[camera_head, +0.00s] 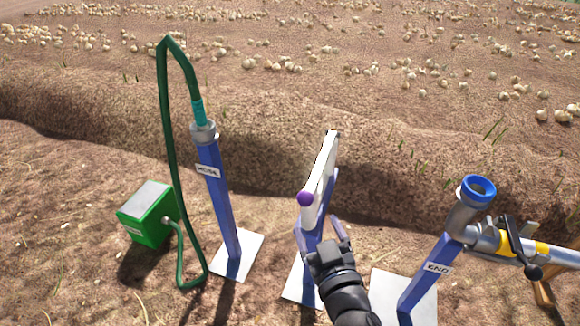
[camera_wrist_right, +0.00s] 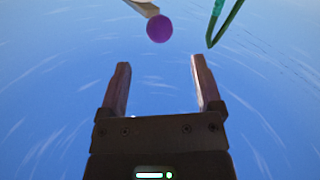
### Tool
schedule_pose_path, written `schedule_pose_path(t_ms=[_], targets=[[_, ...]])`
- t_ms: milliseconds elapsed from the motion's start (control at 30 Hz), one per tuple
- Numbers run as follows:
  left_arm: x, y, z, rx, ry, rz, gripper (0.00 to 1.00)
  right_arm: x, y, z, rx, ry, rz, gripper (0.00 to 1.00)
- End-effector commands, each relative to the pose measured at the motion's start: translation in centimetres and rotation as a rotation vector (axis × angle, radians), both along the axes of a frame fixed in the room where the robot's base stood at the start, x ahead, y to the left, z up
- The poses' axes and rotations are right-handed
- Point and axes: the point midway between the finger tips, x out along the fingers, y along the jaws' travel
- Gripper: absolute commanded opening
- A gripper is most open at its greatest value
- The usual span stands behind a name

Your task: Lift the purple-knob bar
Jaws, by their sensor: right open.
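The bar (camera_head: 321,172) is long and white and sits at the top of a middle blue post (camera_head: 325,205). Its purple knob (camera_head: 305,198) is at the near, lower end; the far end points up and away. My right gripper (camera_head: 317,226) is open and empty, below the knob and in front of the post. In the right wrist view, the knob (camera_wrist_right: 159,28) shows against blue sky, beyond and roughly centred between the open fingertips (camera_wrist_right: 160,60). A bit of the bar (camera_wrist_right: 142,6) shows above it. The fingers appear apart from the knob. My left gripper is out of view.
A blue hose post (camera_head: 222,200) with a green hose (camera_head: 167,120) and green box (camera_head: 148,213) stands left. A blue END post (camera_head: 425,275) with metal pipe (camera_head: 485,238) stands right, close to my arm. Behind is an earth bank with scattered onions.

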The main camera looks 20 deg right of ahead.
Motion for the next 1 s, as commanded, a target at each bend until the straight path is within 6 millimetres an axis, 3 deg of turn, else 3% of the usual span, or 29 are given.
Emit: schedule_pose_path(t_ms=[133,400,533,933,1000], targets=[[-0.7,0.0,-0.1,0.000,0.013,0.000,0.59,1.0,0.0,-0.2,-0.001,0.001,0.000,0.83],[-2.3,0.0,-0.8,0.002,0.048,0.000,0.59,7.0,0.0,-0.4,-0.002,0.001,0.001,0.83],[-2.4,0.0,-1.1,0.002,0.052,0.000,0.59,8.9,0.0,-0.3,0.000,0.002,0.001,0.83],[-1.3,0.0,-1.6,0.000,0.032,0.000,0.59,9.9,-0.1,-0.1,0.001,0.002,0.000,0.83],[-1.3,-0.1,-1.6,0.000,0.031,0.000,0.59,9.9,-0.1,-0.1,0.001,0.002,0.000,0.69]])
